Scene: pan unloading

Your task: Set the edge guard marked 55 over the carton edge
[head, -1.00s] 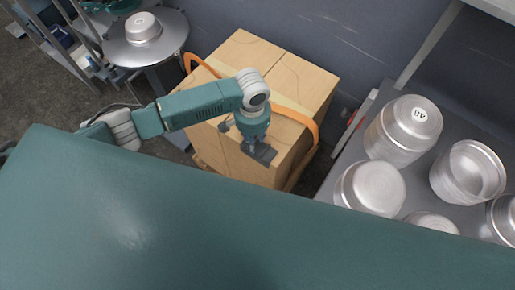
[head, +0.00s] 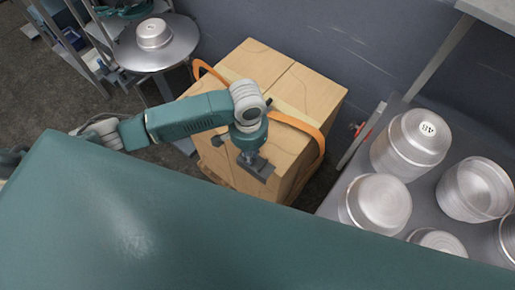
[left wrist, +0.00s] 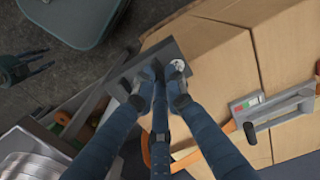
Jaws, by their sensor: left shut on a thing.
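My left gripper (head: 252,158) is shut on a dark grey edge guard (head: 263,171), at the near edge of the carton (head: 302,92). In the left wrist view, the fingers of the left gripper (left wrist: 162,80) pinch the guard (left wrist: 150,57), which has a round pale mark (left wrist: 178,67), too small to read. The guard lies close along the carton edge (left wrist: 215,50); I cannot tell whether it touches. My right gripper (left wrist: 45,61) shows small and dark at the left of that view, fingers apart and empty.
An orange strap (head: 300,126) runs around the carton, with a tensioner (left wrist: 250,108) on it. A grey table with several metal pans (head: 412,140) stands at the right. A round table (head: 175,50) with one pan (head: 153,34) is at the back left.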

